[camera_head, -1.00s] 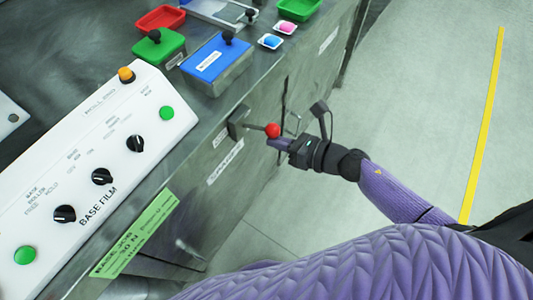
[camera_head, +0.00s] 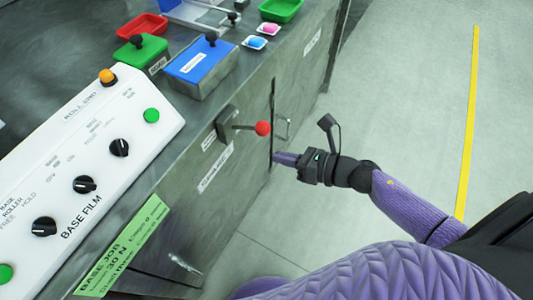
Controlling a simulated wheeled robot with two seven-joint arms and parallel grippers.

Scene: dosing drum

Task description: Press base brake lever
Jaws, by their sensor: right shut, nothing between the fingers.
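The brake lever (camera_head: 246,127) is a thin rod with a red ball knob (camera_head: 263,128) at its end. It sticks out to the right from a dark block (camera_head: 227,122) on the machine's side face. My right gripper (camera_head: 279,157) is shut and empty, below and to the right of the red knob, with a visible gap between them. Its tips are close to the side panel's slot. My left gripper is not in view.
The white BASE FILM panel (camera_head: 75,185) with black knobs and green buttons lies at left. A blue-lidded box (camera_head: 203,63), a green-lidded box (camera_head: 141,51) and trays stand on the machine top. A green label (camera_head: 122,247) hangs on the front edge. Open floor (camera_head: 400,90) lies at right.

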